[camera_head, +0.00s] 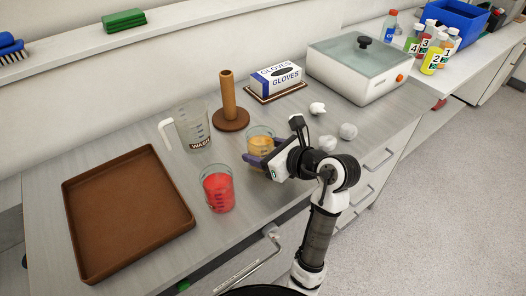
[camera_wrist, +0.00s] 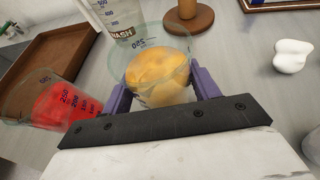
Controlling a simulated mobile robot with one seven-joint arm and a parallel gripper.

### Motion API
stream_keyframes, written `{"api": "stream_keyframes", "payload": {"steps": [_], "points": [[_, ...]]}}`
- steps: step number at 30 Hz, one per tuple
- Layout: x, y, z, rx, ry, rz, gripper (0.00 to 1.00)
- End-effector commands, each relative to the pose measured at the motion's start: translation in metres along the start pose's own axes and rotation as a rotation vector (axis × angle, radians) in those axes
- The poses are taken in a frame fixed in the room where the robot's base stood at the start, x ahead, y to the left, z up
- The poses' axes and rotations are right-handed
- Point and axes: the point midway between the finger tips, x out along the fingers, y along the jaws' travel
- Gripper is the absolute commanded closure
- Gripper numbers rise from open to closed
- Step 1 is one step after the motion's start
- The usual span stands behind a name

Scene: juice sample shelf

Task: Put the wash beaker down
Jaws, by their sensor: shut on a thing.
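The wash beaker (camera_head: 192,128), a clear jug with a white handle and a "WASH" label, stands upright on the counter behind and left of my gripper. It shows at the top of the wrist view (camera_wrist: 118,22), partly cut off. My gripper (camera_head: 257,160) is shut on a different clear beaker (camera_head: 261,135) with orange-yellow contents. In the wrist view its purple fingers (camera_wrist: 162,92) press both sides of this beaker (camera_wrist: 158,72). I cannot tell whether the held beaker touches the counter.
A beaker of red liquid (camera_head: 217,190) stands close, left and front of my gripper. A brown tray (camera_head: 128,205) lies further left.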

Motion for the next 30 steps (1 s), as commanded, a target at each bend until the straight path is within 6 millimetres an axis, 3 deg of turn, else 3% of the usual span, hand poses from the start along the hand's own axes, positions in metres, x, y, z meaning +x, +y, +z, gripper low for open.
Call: {"api": "stream_keyframes", "payload": {"steps": [9,10,15,25,30], "points": [[0.004,0.0,-0.01,-0.002,-0.001,-0.002,0.67],[0.004,0.0,-0.01,-0.002,0.0,-0.001,0.38],[0.004,0.0,-0.01,-0.001,0.0,-0.001,0.18],[0.001,-0.001,-0.01,-0.002,-0.001,-0.003,0.18],[-0.022,-0.001,-0.013,-0.004,0.0,-0.007,0.18]]}}
